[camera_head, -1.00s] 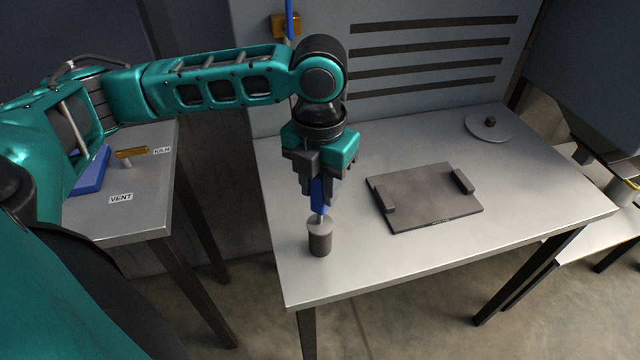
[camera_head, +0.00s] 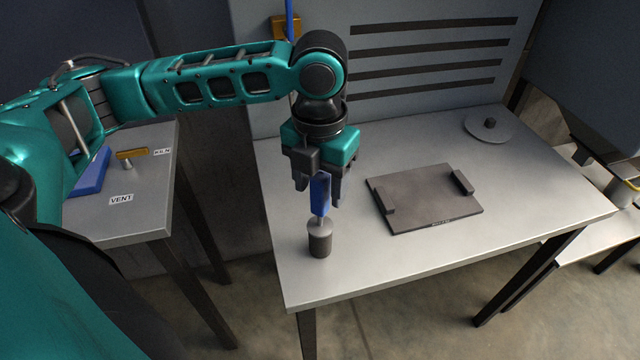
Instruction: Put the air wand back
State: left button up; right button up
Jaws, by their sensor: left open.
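The air wand (camera_head: 320,195) has a blue handle and stands upright in a dark grey cylindrical holder (camera_head: 320,243) near the left front of the grey table. My left gripper (camera_head: 319,188) is open, pointing down, with its fingers around or just behind the upper part of the blue handle. The fingers stand apart from the handle as far as I can see. The wand's lower tip is hidden inside the holder. My right gripper is not in view.
A dark fixture plate (camera_head: 425,198) with two raised blocks lies right of the holder. A round grey disc (camera_head: 488,127) with a knob sits at the back right. A side table (camera_head: 150,218) with VENT and KILN labels stands at the left. The table's front right is clear.

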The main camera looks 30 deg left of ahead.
pick_arm(q)
notch_tip(320, 180, up, 11)
jog(key=shift+r+p, duration=0.2)
jog(key=shift+p, duration=0.2)
jog(key=shift+s, duration=0.1)
dwell(0.3)
